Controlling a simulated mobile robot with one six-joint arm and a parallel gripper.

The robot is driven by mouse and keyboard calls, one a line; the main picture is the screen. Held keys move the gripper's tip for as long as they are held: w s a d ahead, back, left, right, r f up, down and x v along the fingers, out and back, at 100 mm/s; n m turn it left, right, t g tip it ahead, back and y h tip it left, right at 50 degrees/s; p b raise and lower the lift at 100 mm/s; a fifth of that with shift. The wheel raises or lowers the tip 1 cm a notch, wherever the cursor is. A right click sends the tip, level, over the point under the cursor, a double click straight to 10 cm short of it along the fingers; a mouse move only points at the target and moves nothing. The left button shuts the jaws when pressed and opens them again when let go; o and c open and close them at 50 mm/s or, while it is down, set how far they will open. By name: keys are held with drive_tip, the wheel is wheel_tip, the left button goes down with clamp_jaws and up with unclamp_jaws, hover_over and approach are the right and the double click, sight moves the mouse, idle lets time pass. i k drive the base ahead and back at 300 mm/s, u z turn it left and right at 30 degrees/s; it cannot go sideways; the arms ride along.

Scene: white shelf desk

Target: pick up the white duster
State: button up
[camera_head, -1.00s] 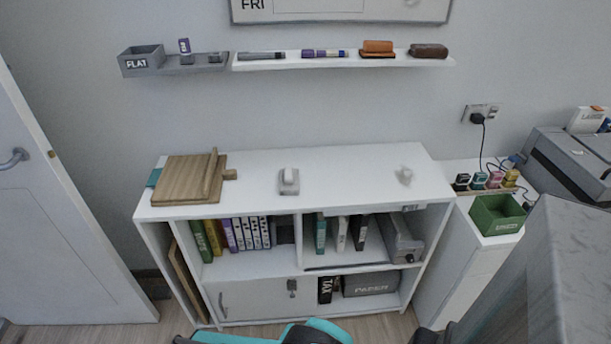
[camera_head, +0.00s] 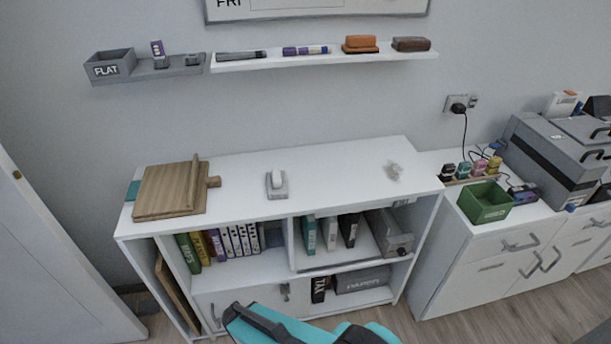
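A small, pale, crumpled-looking thing (camera_head: 394,171), which looks like the white duster, lies on the right part of the white shelf desk's top (camera_head: 335,172). It is small and blurred, and its exact shape cannot be told. Teal and black parts of my arm show at the bottom edge, in front of the desk and well short of the duster. My gripper's fingertips are not in view.
A grey-and-white device (camera_head: 277,184) stands mid-desk, and a wooden board (camera_head: 168,192) lies at the left. A wall shelf (camera_head: 325,58) holds markers and orange and brown erasers. A green bin (camera_head: 484,203) stands on the right cabinet. The desktop around the duster is clear.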

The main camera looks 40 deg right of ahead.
sight(276, 182)
drive_tip(key=z, duration=0.95)
drive_tip(key=k, duration=0.95)
drive_tip(key=z, duration=0.05)
drive_tip(key=i, duration=0.6)
drive_tip(key=u, duration=0.05)
